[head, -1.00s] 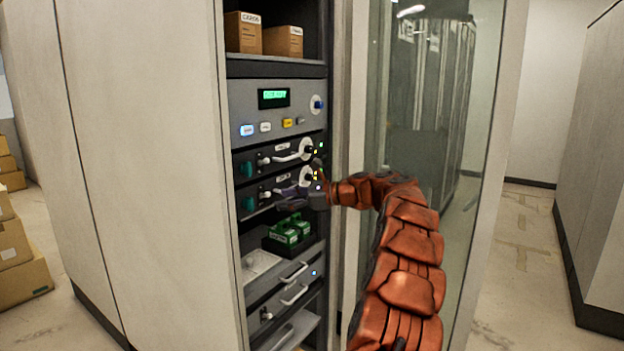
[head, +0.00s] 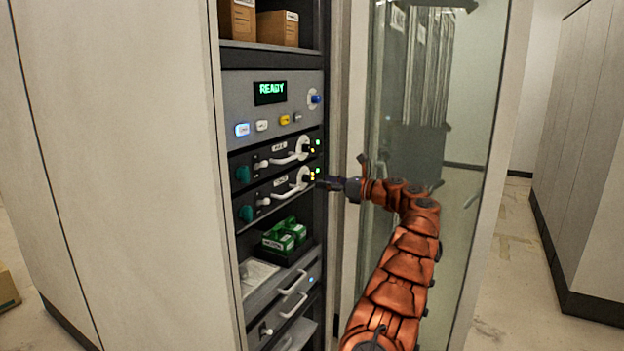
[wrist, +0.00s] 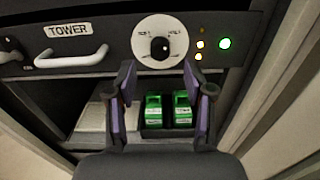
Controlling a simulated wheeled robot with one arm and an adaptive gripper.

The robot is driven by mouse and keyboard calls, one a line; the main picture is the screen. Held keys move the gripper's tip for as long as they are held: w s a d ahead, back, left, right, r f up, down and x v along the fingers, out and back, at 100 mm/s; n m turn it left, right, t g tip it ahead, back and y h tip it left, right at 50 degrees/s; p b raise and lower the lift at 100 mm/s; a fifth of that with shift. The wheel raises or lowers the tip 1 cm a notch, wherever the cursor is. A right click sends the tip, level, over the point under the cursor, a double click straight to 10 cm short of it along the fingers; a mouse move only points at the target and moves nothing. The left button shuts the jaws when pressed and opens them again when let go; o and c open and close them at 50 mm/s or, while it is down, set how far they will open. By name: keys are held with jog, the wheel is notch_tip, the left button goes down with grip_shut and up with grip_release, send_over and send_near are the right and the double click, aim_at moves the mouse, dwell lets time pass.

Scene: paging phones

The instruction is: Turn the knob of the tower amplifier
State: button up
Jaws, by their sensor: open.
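The tower amplifier (head: 262,197) is the lower of two dark units in the rack in the head view. In the wrist view its front panel (wrist: 106,33) bears a "TOWER" label. Its knob (wrist: 160,46) is small and black, on a round white dial (wrist: 145,31) right of a white handle. The white dial also shows in the head view (head: 299,173). My gripper (wrist: 160,76) is open and empty. Its two fingertips are just below the dial in the picture, one on each side of the knob's line, apart from the knob. The dial lettering is too small to read.
Lit indicators (wrist: 225,44) sit right of the dial. The upper amplifier (head: 260,162) is just above. Green boxes (head: 284,236) stand on the shelf below. A glass door (head: 400,140) stands open to the right, behind my arm. The display (head: 270,92) reads "READY".

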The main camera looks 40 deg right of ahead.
aim_at(310, 178)
jog(key=shift+p+x, duration=0.55)
jog(key=shift+x, duration=2)
jog(key=shift+c, duration=0.5)
grip_shut()
